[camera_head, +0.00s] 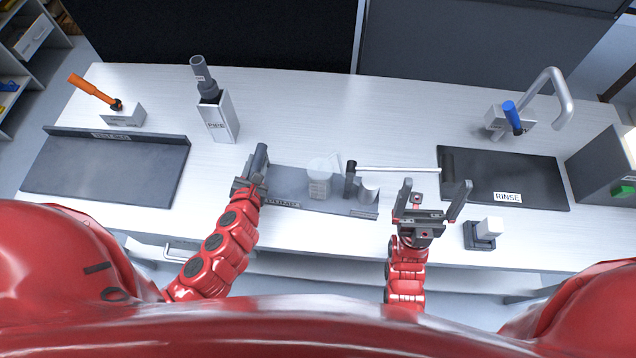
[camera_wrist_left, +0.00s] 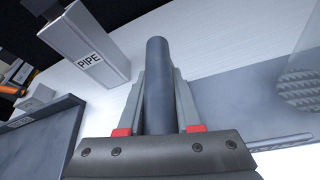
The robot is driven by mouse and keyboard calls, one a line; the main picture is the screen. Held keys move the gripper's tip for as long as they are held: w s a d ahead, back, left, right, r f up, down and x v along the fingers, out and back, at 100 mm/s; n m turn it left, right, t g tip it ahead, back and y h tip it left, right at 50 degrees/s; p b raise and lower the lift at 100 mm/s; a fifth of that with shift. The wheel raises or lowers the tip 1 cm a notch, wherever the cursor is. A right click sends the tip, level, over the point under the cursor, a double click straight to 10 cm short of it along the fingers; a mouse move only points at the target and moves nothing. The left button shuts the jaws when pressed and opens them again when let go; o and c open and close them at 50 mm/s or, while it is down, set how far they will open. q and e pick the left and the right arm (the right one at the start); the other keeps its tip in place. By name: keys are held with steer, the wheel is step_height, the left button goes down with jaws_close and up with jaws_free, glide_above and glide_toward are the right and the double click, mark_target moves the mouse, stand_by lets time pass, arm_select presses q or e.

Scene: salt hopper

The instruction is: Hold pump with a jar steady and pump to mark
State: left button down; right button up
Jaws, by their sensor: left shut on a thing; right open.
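My left gripper (camera_head: 254,176) is shut around a dark grey upright cylinder (camera_head: 262,158) at the left end of a grey tray (camera_head: 290,176). In the left wrist view the cylinder (camera_wrist_left: 156,85) stands between the two fingers. A clear, pale jar-like vessel (camera_head: 319,186) stands on the tray; part of it (camera_wrist_left: 300,88) shows at the right of the wrist view. My right gripper (camera_head: 432,200) is open and empty, just below the rod. The mark is too small to make out.
A grey PIPE holder (camera_head: 220,122) with a dark pipe stands behind left. A dark mat (camera_head: 510,175) labelled RINSE lies at right, with a tap (camera_head: 555,90) behind it. A small white block (camera_head: 490,226) sits on a dark base near the front edge. A dark tray (camera_head: 110,168) lies far left.

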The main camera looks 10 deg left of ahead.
arm_select(q)
steer(key=shift+s+f, duration=0.15)
steer(key=shift+f, duration=0.2)
steer(key=c, duration=1)
jaws_free()
steer(key=o, duration=0.5)
steer(key=shift+w, duration=0.2)
steer(key=shift+r, duration=0.1)
steer(key=shift+r, duration=0.15)
